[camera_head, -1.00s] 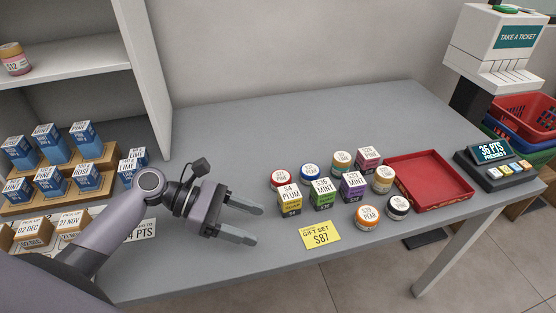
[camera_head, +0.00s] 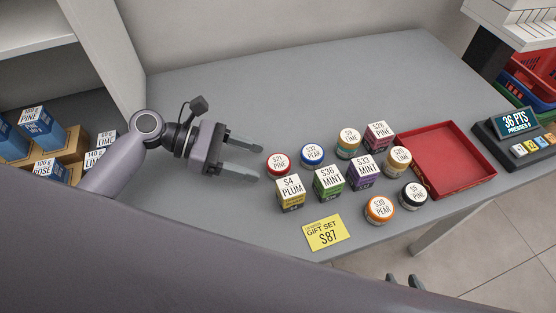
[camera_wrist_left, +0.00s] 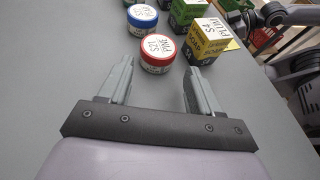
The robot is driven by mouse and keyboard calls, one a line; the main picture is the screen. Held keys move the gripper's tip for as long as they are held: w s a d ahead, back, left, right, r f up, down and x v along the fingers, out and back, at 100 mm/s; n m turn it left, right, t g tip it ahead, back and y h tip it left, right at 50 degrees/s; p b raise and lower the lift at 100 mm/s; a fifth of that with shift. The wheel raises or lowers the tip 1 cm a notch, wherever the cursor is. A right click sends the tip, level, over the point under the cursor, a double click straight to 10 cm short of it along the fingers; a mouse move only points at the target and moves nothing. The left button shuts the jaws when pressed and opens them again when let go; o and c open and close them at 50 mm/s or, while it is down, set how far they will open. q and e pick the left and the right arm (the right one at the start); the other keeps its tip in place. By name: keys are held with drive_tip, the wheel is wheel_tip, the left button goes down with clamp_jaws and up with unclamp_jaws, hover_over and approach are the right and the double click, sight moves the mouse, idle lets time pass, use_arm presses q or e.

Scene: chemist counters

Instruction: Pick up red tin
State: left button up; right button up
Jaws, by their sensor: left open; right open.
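The red tin (camera_head: 278,164), with a white lid marked S21 PINE, stands upright on the grey counter at the left end of the back row. It also shows in the left wrist view (camera_wrist_left: 155,55), just beyond the fingertips. My left gripper (camera_head: 258,163) is open and empty, low over the counter left of the red tin, its fingers pointing at it. In the left wrist view the tin lies ahead of the gap between the fingers (camera_wrist_left: 161,68). My right gripper (camera_head: 404,280) is open; only its fingertips show at the bottom, in front of the counter.
A blue tin (camera_head: 312,153) stands right of the red tin, and a yellow PLUM box (camera_head: 290,192) stands close in front. Several more tins and boxes stand to the right, beside a red tray (camera_head: 446,160). A yellow GIFT SET card (camera_head: 326,233) lies in front. The counter's back is clear.

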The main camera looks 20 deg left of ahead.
sight(271, 162)
use_arm(q)
drive_tip(key=x, duration=0.5)
drive_tip(key=shift+w, duration=0.2)
drive_tip(key=c, duration=0.8)
drive_tip(key=shift+o, duration=0.2)
drive_tip(key=shift+r, duration=0.15)
